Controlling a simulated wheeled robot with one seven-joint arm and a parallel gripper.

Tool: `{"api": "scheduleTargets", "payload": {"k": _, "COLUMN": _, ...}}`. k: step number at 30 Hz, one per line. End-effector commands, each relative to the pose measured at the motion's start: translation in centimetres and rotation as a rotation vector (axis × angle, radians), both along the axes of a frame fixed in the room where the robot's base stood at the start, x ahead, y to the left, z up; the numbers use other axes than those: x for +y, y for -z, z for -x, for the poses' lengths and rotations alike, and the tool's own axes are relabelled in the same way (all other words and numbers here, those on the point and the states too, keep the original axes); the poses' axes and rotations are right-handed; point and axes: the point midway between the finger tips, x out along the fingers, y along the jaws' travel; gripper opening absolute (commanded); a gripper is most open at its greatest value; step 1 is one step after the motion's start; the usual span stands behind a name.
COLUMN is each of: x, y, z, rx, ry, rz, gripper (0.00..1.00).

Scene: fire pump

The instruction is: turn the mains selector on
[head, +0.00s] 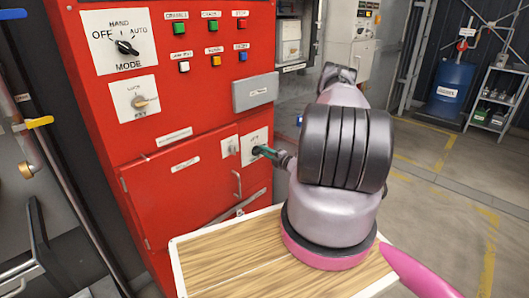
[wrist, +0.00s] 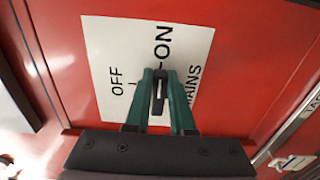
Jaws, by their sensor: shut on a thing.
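The mains selector (wrist: 158,90) is a dark handle on a white plate marked OFF, ON and MAINS (wrist: 100,50). In the wrist view its handle lies roughly upright in the picture, and its upper end points at the ON mark; the OFF mark is to its left. My gripper (wrist: 160,88) has green fingers, one on each side of the handle, shut on it. In the head view the plate (head: 250,136) is low on the right of the red cabinet, and my gripper (head: 262,151) reaches it from the right. The fingers mostly hide the selector there.
The red cabinet (head: 150,195) also carries a MODE knob (head: 126,46), a KEY switch (head: 140,102), several coloured buttons and a door handle (head: 237,184) below the plate. A blue drum (head: 450,85) and shelves (head: 497,98) stand far right. The floor at right is open.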

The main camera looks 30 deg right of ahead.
Motion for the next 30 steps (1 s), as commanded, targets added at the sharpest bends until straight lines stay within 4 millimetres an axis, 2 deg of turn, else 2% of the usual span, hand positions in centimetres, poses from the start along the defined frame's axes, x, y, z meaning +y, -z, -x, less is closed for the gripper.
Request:
{"api": "scheduleTargets", "payload": {"k": 12, "x": -0.1, "y": 0.1, "z": 0.1, "rx": 0.004, "ry": 0.001, "rz": -0.005, "gripper": 0.00}}
{"api": "scheduleTargets", "payload": {"k": 13, "x": -0.1, "y": 0.1, "z": 0.1, "rx": 0.005, "ry": 0.001, "rz": -0.005, "gripper": 0.29}}
{"api": "scheduleTargets", "payload": {"k": 15, "x": -0.1, "y": 0.1, "z": 0.1, "rx": 0.004, "ry": 0.001, "rz": -0.005, "gripper": 0.52}}
{"api": "scheduleTargets", "payload": {"k": 25, "x": -0.1, "y": 0.1, "z": 0.2, "rx": 0.003, "ry": 0.001, "rz": -0.005, "gripper": 0.52}}
{"api": "scheduleTargets", "payload": {"k": 30, "x": -0.8, "y": 0.1, "z": 1.9, "rx": 0.004, "ry": 0.004, "rz": -0.006, "gripper": 0.52}}
